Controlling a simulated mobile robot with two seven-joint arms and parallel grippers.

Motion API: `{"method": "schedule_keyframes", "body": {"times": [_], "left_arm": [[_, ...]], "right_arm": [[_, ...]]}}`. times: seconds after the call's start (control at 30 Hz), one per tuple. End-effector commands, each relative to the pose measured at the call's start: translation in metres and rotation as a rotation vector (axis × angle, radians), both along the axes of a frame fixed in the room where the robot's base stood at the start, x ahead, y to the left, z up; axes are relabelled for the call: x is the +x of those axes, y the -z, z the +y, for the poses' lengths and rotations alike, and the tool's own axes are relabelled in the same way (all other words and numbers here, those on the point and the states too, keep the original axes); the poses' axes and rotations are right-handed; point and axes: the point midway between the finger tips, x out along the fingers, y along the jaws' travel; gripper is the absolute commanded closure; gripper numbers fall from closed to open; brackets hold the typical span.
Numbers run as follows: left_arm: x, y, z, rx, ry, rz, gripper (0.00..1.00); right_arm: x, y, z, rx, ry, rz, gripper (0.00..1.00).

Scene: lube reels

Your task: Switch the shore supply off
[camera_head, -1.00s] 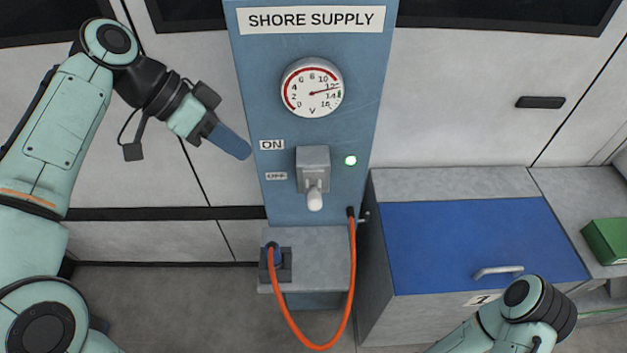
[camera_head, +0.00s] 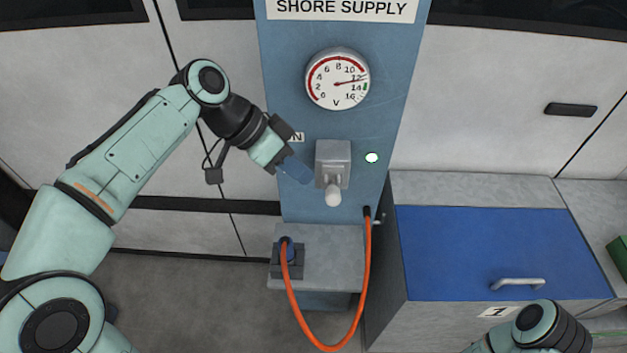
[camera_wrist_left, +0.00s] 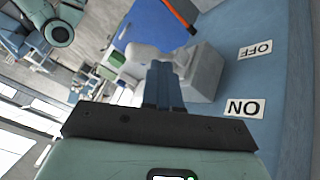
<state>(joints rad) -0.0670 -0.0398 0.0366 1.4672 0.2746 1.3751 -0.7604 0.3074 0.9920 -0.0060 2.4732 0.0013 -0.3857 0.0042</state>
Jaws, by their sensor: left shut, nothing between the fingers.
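The shore supply switch is a grey box (camera_head: 332,160) on the blue panel (camera_head: 290,60), with a pale-knobbed lever (camera_head: 333,195). The knob shows below the box in the head view, and it stands out from the box in the wrist view (camera_wrist_left: 145,53); I cannot tell its exact setting. My left gripper (camera_head: 300,172) is shut and empty, just left of the box. Its blue fingers (camera_wrist_left: 163,85) overlap the box in the wrist view; contact is unclear. The ON label (camera_wrist_left: 244,107) and OFF label (camera_wrist_left: 255,49) show there. My right gripper is out of view.
The voltage gauge (camera_head: 338,79) reads about 12 to 13, and the lamp (camera_head: 372,157) looks lit. An orange cable (camera_head: 323,345) loops from the panel to a socket (camera_head: 287,258) below. A blue-lidded cabinet (camera_head: 480,250) stands at the right.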

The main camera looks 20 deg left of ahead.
Motion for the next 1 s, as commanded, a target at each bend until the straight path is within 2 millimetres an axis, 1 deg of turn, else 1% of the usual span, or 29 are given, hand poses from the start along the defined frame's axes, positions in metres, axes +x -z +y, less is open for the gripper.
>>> {"method": "schedule_keyframes", "body": {"times": [0.03,0.1,0.3,0.7,1.0], "left_arm": [[-0.002,0.003,-0.008,0.0,0.005,0.0,1.0],[-0.002,0.007,-0.016,-0.001,0.003,-0.001,1.0],[-0.002,0.013,-0.027,0.0,0.001,-0.002,1.0],[-0.002,0.013,-0.028,0.0,0.0,-0.005,1.0],[-0.006,0.018,-0.03,0.015,0.002,-0.054,1.0]], "right_arm": [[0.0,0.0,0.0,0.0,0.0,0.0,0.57],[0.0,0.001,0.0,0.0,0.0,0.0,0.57],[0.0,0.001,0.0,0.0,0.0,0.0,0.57],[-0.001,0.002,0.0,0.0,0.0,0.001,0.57],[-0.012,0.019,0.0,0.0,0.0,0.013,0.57]]}}
